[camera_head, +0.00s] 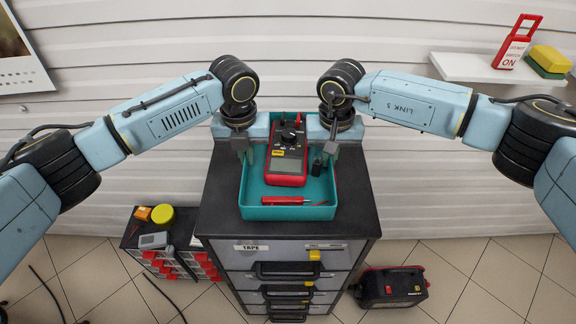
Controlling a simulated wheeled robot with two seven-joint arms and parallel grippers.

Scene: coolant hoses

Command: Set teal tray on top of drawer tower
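The teal tray (288,213) is over the black top of the drawer tower (222,214), within its edges. It looks level, but I cannot tell whether its underside touches the top. In it lie a red and grey multimeter (287,160), a red screwdriver (287,201) and a small black item (317,167). My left gripper (246,157) is at the tray's left wall, its fingers close together on the rim. My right gripper (328,155) is at the right wall in the same way. The fingertips are partly hidden by the walls.
A low parts cabinet (167,265) with red drawers stands left of the tower. A black and red machine (392,287) is on the floor at right. Dark hoses (47,290) lie at lower left. A white wall shelf (470,68) at upper right holds a red lockout tag and sponges.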

